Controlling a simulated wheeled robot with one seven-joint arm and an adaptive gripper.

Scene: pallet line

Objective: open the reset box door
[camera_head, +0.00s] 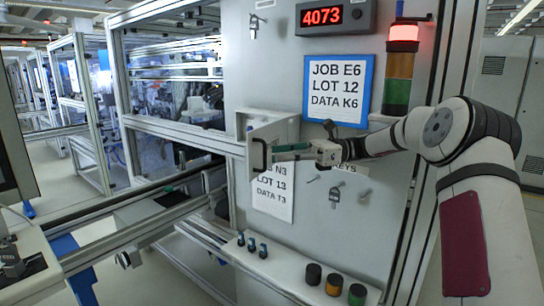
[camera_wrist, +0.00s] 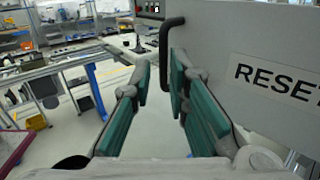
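The reset box (camera_head: 242,123) is a pale grey box on the tall grey panel. Its door (camera_head: 284,131) has a dark handle (camera_head: 259,155) near its left edge. In the wrist view the door (camera_wrist: 225,42) fills the upper right, with part of the label RESET showing. The black bar handle (camera_wrist: 164,45) stands off its left edge. My gripper (camera_head: 275,153) is at the handle. In the wrist view my gripper (camera_wrist: 160,75) has its teal fingers apart, the handle between or just beyond the tips, nearer the right finger. I cannot tell whether they touch or how far the door stands ajar.
A signal tower (camera_head: 399,70) glows red above my arm. A ledge (camera_head: 290,270) with several knobs runs below. A rail conveyor (camera_head: 130,225) lies at left.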

